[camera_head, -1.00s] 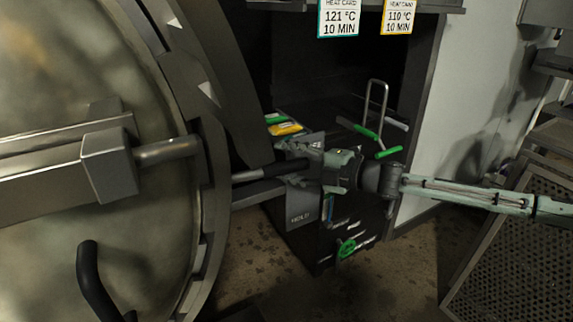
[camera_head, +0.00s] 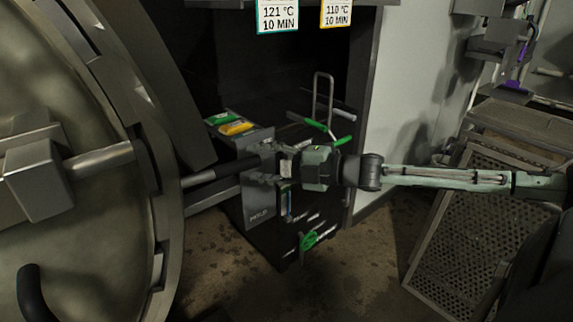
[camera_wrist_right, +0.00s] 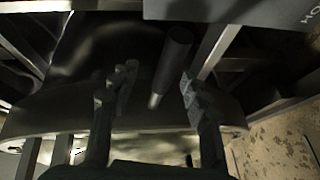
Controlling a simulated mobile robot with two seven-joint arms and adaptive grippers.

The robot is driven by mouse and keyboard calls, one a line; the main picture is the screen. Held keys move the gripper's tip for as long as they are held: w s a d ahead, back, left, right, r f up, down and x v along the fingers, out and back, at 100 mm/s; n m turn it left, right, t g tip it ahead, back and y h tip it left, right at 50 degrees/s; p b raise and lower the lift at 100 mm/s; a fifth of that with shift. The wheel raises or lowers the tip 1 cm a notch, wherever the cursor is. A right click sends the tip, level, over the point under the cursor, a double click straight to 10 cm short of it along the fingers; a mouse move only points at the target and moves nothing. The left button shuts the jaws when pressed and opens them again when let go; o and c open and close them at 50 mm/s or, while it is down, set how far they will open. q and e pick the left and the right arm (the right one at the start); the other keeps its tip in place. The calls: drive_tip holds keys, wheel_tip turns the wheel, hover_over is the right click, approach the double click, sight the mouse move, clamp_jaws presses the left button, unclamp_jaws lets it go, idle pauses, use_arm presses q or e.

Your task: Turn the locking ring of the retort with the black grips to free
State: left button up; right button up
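The round retort door (camera_head: 70,130) fills the left of the head view, with its locking ring (camera_head: 165,195) around the rim. A black grip (camera_head: 235,167) on a metal rod sticks out rightward from the ring. Another black grip (camera_head: 35,295) shows at the lower left. My right gripper (camera_head: 283,163) is at the outer end of the first grip. In the right wrist view the two fingers (camera_wrist_right: 155,100) are apart, and the black grip (camera_wrist_right: 172,62) appears between them with a gap on each side. My left gripper is not in view.
A dark cabinet stands behind, with a HOLD panel (camera_head: 258,205), a green handwheel (camera_head: 308,241) and green-gripped bars (camera_head: 322,128). Heat cards (camera_head: 277,14) hang above. A perforated metal rack (camera_head: 470,220) stands at the right. Stained floor lies between.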

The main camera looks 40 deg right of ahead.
drive_tip(key=v, duration=0.6)
idle(0.4)
drive_tip(key=shift+r, duration=0.1)
idle(0.4)
